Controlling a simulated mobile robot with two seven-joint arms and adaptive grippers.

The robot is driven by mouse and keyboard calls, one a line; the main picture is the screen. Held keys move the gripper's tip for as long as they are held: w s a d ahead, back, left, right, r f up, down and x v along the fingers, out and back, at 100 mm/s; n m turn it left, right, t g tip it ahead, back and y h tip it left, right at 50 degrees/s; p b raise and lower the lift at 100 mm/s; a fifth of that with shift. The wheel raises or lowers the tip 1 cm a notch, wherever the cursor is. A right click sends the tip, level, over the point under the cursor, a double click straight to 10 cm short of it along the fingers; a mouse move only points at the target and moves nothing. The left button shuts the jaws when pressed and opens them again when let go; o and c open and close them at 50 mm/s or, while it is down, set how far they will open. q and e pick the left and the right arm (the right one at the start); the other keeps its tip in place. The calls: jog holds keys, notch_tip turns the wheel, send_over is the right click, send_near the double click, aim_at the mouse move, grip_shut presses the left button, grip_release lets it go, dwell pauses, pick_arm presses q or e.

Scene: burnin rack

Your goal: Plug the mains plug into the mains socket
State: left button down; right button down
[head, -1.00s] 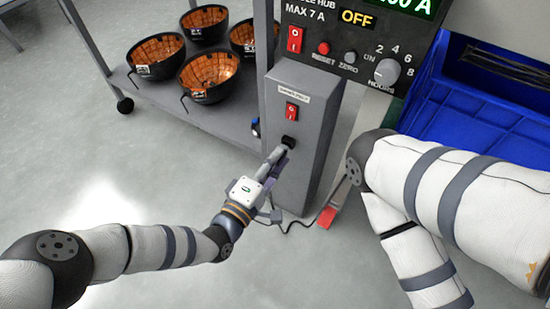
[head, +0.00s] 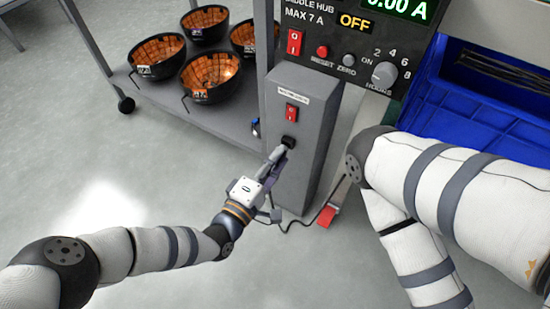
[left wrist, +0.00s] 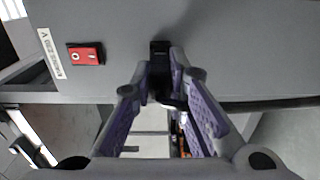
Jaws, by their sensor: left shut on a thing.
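My left gripper (head: 283,152) is at the front of a grey upright box (head: 310,120), its fingers closed together at a black piece. In the left wrist view the fingertips (left wrist: 162,80) meet on the black mains plug (left wrist: 170,100), close to the box face. The black mains socket (left wrist: 160,48) shows just beyond the fingertips; in the head view it is a dark spot (head: 289,141) below the red switch. The fingers partly hide plug and socket, so I cannot tell whether the plug is seated.
The red rocker switch (head: 291,112) sits above the socket. A dark cable (head: 298,227) loops below my left gripper near a red foot (head: 326,216). A control panel (head: 345,50) reads OFF. Black bowls (head: 210,75) stand on a shelf at left; a blue crate (head: 500,100) is at right.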

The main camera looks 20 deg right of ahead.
pick_arm(q)
jog(key=shift+w+d, duration=0.35)
jog(key=shift+d, duration=0.1)
jog(key=c, duration=1.5)
grip_release()
jog(key=v, duration=1.2)
